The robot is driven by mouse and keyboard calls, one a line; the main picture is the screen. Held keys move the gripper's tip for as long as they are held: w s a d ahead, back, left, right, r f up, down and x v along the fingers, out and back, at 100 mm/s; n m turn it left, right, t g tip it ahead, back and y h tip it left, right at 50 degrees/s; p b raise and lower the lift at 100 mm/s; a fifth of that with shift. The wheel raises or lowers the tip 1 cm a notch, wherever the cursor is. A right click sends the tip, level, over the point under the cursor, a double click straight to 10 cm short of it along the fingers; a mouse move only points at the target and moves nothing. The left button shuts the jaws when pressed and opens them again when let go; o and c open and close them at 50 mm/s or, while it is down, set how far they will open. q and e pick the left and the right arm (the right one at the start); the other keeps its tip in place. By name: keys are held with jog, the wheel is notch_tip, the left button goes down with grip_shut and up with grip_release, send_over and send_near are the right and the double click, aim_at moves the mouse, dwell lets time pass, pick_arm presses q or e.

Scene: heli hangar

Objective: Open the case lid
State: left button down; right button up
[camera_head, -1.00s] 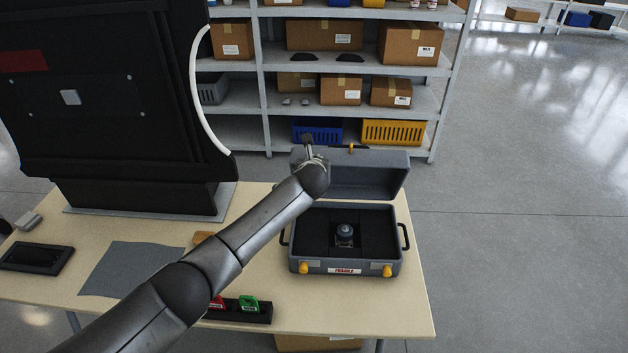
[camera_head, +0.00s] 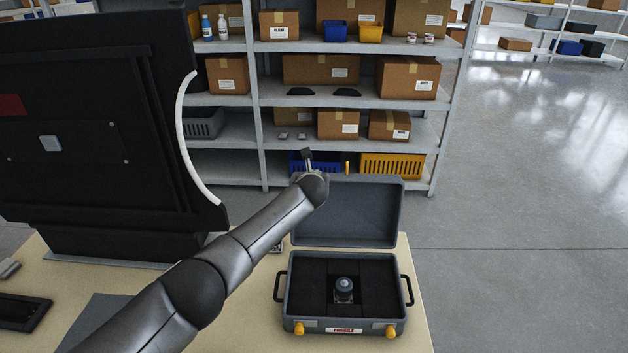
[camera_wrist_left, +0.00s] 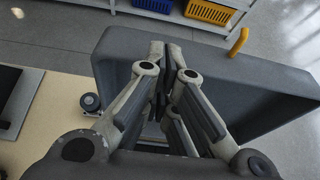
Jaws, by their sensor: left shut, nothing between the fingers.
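The grey case (camera_head: 345,327) stands on the table with its lid (camera_head: 350,210) raised and its inner face towards me. Dark foam in the base holds a small device (camera_head: 344,290). Two yellow latches (camera_head: 391,330) sit on the front. My left gripper (camera_head: 307,156) is at the lid's upper left edge, shut and empty. In the left wrist view the shut fingers (camera_wrist_left: 166,62) are over the grey lid (camera_wrist_left: 255,95), with a yellow part (camera_wrist_left: 238,42) at its edge. I cannot tell whether they touch the lid. My right gripper is not in view.
A large black panel (camera_head: 90,130) stands on the left of the table (camera_head: 417,300). A shelf (camera_head: 350,105) with boxes and a yellow crate (camera_head: 392,166) is behind the case. The floor to the right (camera_head: 520,210) is clear.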

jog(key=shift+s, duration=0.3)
